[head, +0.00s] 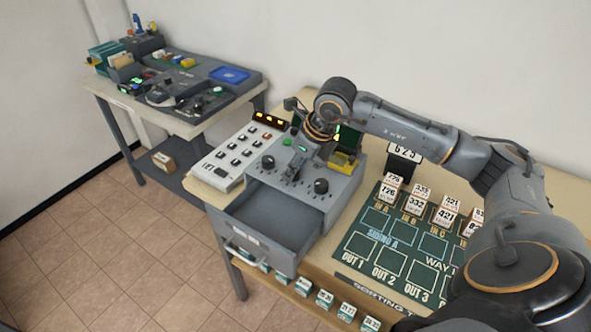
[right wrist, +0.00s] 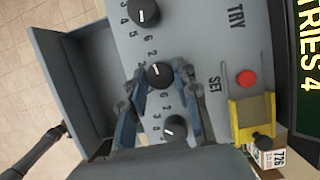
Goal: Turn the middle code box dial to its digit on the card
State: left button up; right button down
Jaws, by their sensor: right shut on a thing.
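The grey code box (head: 342,204) stands on the table with its drawer (head: 262,222) open. My right gripper (head: 292,178) is over the box top and shut on the middle dial. In the right wrist view the black middle dial (right wrist: 159,75) sits between my two fingers, with a white pointer mark. The digit it points at is not clear. The outer dials show on either side, one at the top (right wrist: 144,13) and one below (right wrist: 175,127). The card (head: 405,151) behind the box shows three digits, the middle one looking like 2. My left gripper is not in view.
A red button (right wrist: 246,78) and a yellow bracket (right wrist: 246,112) are on the box. A white keypad panel (head: 238,155) stands left of it. A green sorting mat (head: 365,245) with several numbered blocks lies to the right. A second desk (head: 180,125) is at the far left.

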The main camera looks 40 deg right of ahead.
jog(key=shift+s+f, duration=0.1)
dwell(0.4)
jog(key=c, duration=1)
grip_release()
jog(key=shift+d+r, duration=0.1)
jog(key=shift+r, duration=0.3)
jog(key=v, duration=1.1)
jog(key=shift+s+r, duration=0.15)
